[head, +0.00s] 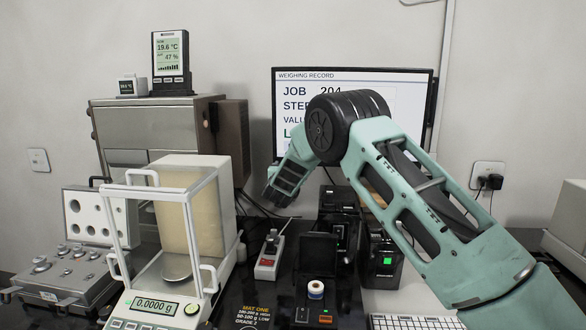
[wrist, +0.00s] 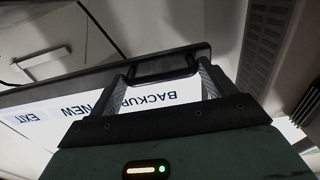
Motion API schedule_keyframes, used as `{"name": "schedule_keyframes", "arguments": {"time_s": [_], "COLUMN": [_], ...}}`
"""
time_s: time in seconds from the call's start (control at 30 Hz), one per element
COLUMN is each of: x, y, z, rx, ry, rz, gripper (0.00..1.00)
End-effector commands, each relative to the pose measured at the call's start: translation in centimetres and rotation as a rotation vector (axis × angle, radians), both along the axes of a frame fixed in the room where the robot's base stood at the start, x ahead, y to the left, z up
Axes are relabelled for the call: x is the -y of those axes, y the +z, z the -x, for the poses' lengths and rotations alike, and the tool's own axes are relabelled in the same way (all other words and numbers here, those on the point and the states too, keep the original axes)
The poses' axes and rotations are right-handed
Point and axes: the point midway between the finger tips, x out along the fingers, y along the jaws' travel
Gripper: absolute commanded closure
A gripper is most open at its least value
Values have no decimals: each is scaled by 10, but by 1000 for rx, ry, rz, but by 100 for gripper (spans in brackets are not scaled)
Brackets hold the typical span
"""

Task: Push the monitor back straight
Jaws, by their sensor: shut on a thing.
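The monitor (head: 300,77), a dark-framed screen headed "WEIGHING RECORD", stands at the back against the wall, its right and lower parts largely hidden by my arm. My gripper (head: 274,198) is at its lower left corner in the head view, with the fingertips low and hard to make out. In the wrist view the monitor (wrist: 50,85) appears upside down, with "BACKUP", "NEW" and "EXIT" on its screen. The exact contact is partly hidden by the fingers.
A balance with a glass draft shield (head: 160,250) stands at the left front. A steel cabinet (head: 140,125) carries a climate display (head: 171,55).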

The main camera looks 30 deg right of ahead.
Motion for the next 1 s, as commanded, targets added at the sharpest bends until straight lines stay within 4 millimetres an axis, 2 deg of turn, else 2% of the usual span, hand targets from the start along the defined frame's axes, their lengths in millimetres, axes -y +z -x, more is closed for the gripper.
{"name": "schedule_keyframes", "arguments": {"time_s": [0.03,0.27,0.3,0.77,0.87,1.0], "x": [8,7,7,-1,-8,-24], "y": [4,5,5,1,1,-1], "z": [-1,-1,-1,2,10,33], "rx": [7,7,7,1,0,1], "ry": [-10,-8,-8,1,3,3], "rz": [6,7,7,3,3,3], "gripper": [58,58,9,9,9,9]}}
